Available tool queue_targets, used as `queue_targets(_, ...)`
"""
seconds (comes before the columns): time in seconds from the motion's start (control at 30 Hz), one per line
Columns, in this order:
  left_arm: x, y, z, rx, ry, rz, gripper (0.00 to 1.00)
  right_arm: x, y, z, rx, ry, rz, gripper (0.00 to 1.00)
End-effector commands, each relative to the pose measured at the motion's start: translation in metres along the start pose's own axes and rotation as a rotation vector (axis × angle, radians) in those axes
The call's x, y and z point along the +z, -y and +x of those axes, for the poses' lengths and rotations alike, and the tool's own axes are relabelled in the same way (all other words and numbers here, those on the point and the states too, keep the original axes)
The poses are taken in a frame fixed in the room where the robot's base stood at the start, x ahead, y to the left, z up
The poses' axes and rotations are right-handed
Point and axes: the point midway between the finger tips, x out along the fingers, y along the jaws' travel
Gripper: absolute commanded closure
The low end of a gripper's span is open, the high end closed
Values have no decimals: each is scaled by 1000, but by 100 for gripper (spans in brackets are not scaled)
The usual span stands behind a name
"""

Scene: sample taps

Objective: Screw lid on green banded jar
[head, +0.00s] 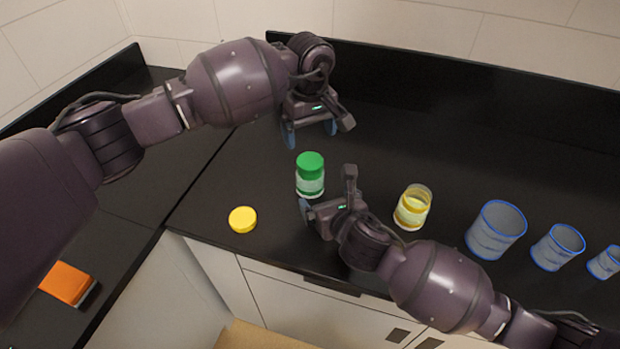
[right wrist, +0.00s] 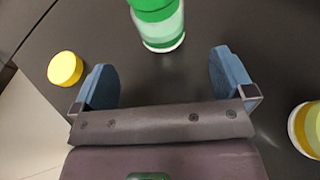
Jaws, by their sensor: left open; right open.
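The green banded jar (head: 310,184) stands upright on the black counter with a green lid (head: 310,162) on its top. In the right wrist view the jar (right wrist: 162,30) is beyond my open fingers, roughly between their lines. My right gripper (head: 325,204) is open and empty just in front of the jar, at its lower right. It also shows in the right wrist view (right wrist: 160,80). My left gripper (head: 317,132) is open and empty behind and above the jar. I cannot tell how tightly the lid sits.
A yellow lid (head: 242,219) lies left of the jar. An open yellow banded jar (head: 412,207) stands to the right. Several blue-rimmed beakers (head: 496,230) stand farther right. An orange block (head: 68,283) is at the lower left. The counter behind the jars is clear.

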Motion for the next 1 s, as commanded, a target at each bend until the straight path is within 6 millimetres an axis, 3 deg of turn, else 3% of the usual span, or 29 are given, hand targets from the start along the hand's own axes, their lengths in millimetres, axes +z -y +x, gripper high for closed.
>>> queue_targets(0.37, 0, 0, 0, 2, 1, -1, 10, 0, 0, 7, 0, 0, 3, 0)
queue_targets(1.0, 0, 0, 0, 2, 1, -2, 10, 0, 0, 91, -1, 0, 5, 0)
